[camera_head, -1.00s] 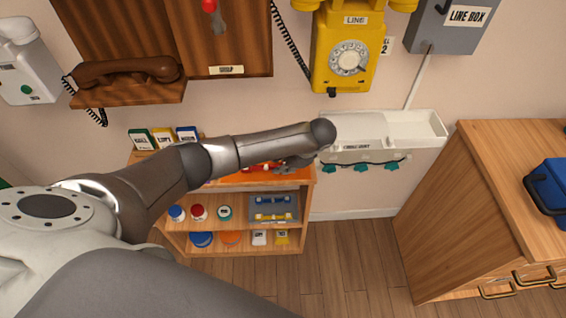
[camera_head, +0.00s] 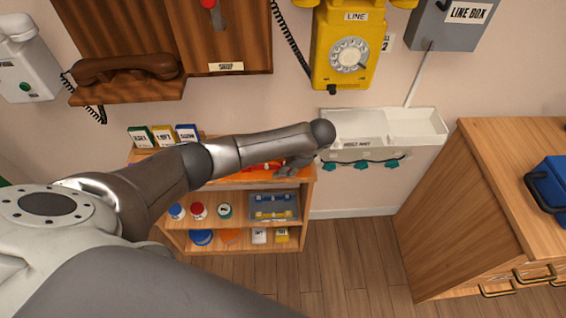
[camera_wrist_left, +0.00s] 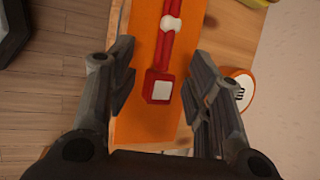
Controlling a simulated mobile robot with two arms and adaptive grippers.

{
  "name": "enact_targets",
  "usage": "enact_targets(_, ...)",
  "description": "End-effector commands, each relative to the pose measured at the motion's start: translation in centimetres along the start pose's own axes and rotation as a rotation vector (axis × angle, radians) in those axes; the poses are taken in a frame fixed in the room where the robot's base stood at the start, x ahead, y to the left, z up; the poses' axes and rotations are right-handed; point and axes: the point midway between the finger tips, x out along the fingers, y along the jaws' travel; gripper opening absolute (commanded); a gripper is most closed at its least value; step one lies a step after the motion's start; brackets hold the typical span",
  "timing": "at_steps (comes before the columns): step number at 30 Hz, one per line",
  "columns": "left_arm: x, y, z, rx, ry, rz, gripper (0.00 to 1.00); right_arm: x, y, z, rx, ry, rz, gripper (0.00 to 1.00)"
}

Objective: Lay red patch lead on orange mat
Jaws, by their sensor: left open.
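The orange mat (camera_wrist_left: 138,113) lies on the top of a wooden shelf unit, and a strip of it shows in the head view (camera_head: 232,175). The red patch lead (camera_wrist_left: 163,60) lies along the mat, with a white band around it and a red end block with a pale face. In the head view the red lead (camera_head: 262,166) is partly hidden by my left arm. My left gripper (camera_wrist_left: 160,95) is open, its fingers on either side of the lead's end and apart from it. In the head view the left gripper (camera_head: 292,166) is over the mat's right end. My right gripper is not in view.
A white wall tray (camera_head: 425,127) with teal clips below is right of the gripper. A yellow dial phone (camera_head: 347,52) hangs above. Jars and a grey tray (camera_head: 273,207) fill the lower shelves. A wooden cabinet (camera_head: 455,215) stands at right.

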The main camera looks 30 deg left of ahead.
Motion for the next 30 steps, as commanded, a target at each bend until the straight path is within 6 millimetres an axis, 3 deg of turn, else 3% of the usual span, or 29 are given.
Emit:
enact_targets(7, -1.8, 0.0, -0.2, 0.001, 0.005, 0.000, 0.47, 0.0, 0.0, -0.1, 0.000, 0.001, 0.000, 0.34)
enact_targets(15, -7.6, 0.0, -0.2, 0.001, 0.005, -0.001, 0.47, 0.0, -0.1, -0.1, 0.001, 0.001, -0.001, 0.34)
enact_targets(21, -10.8, 0.0, -0.1, 0.000, 0.003, 0.000, 0.47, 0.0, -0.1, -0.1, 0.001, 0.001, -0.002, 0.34)
enact_targets(30, -12.0, 0.0, 0.0, 0.000, 0.000, 0.001, 0.47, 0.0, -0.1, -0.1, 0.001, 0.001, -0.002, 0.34)
